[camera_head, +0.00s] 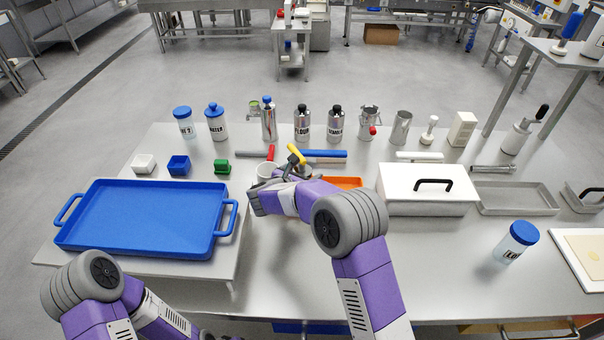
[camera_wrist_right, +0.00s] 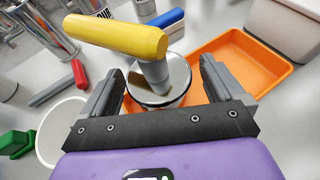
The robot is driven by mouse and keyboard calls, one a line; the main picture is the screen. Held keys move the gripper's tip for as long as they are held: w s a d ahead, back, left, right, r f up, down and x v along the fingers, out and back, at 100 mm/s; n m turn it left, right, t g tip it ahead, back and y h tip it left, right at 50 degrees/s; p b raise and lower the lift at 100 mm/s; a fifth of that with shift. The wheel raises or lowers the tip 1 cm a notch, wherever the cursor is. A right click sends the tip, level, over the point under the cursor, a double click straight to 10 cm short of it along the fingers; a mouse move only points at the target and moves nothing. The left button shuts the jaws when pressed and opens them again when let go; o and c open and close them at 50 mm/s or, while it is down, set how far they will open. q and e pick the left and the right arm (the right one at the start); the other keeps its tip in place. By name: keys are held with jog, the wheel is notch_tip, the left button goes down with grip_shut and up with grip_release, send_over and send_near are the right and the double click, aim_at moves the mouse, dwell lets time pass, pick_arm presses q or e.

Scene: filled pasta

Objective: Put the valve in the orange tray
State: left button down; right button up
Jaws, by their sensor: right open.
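The valve has a yellow handle (camera_head: 296,153) on a grey stem above a round steel body. In the right wrist view the valve (camera_wrist_right: 154,75) stands roughly upright between the fingers of my right gripper (camera_wrist_right: 160,68). The gripper is open, with a gap showing beside the valve's body. The orange tray (camera_head: 346,182) lies just right of the valve, partly hidden by my arm. In the wrist view the tray (camera_wrist_right: 240,62) also shows around the valve's base; whether they touch is unclear. My left gripper is out of view; only its arm shows at lower left.
A white cup (camera_head: 265,171) stands close left of the valve. A large blue tray (camera_head: 228,217) is farther left. A white lidded box (camera_head: 425,203) is to the right. Bottles and fittings line the back. The table front right of my arm is mostly clear.

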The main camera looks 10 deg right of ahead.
jog(key=shift+r, duration=0.1)
jog(key=shift+a+r, duration=0.1)
jog(key=shift+r, duration=0.1)
jog(key=p+v, duration=0.2)
jog(key=v, duration=1)
jog(key=shift+p, duration=0.3)
